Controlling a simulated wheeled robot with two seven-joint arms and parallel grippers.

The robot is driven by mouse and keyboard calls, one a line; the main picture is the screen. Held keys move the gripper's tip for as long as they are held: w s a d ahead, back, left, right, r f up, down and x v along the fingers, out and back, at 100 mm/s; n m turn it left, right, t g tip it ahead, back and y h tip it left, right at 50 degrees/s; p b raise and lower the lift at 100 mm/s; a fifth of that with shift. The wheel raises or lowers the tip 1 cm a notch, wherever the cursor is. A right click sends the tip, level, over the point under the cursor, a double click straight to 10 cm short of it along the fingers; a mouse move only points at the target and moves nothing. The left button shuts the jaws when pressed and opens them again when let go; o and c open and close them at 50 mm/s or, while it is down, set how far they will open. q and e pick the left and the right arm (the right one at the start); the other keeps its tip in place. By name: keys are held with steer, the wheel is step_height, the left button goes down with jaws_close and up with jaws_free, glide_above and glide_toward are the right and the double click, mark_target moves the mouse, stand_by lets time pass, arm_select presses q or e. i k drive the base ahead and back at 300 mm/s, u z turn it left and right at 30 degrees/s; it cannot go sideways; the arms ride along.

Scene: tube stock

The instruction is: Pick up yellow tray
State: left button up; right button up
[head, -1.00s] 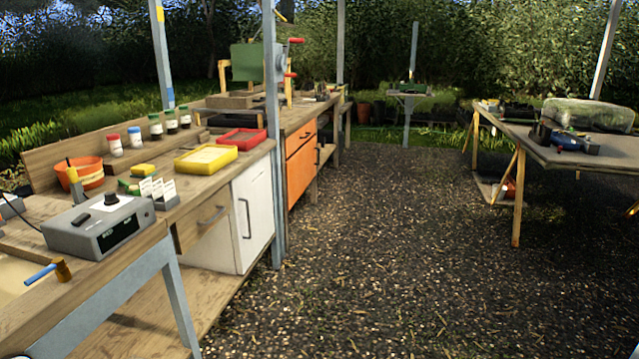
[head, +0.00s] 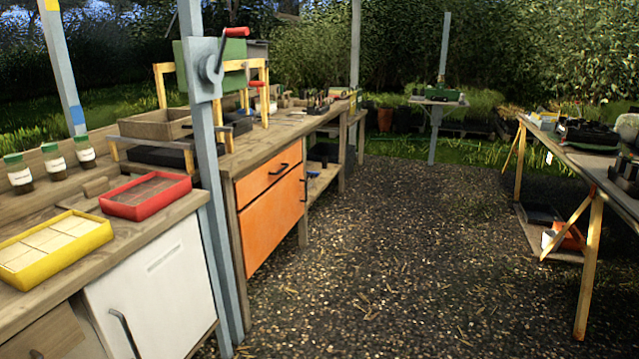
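The yellow tray (head: 62,268) lies flat on the wooden workbench at the left of the head view. It is shallow, with a yellow rim and pale square sections inside. Its left end is close to the picture's left edge. A red tray (head: 146,207) of similar shape lies just behind it and to the right, a little apart. Neither of my grippers shows in the head view.
A blue-grey post (head: 203,150) with a red-handled crank stands at the bench's front edge, right of the trays. Several green-capped jars (head: 54,162) stand at the back. A white cabinet (head: 155,290) is below. The gravel floor (head: 400,250) between the benches is clear.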

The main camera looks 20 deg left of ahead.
mark_target(30, 258)
steer(key=u, duration=0.85)
steer(key=i, duration=1.4)
steer(key=u, duration=1.3)
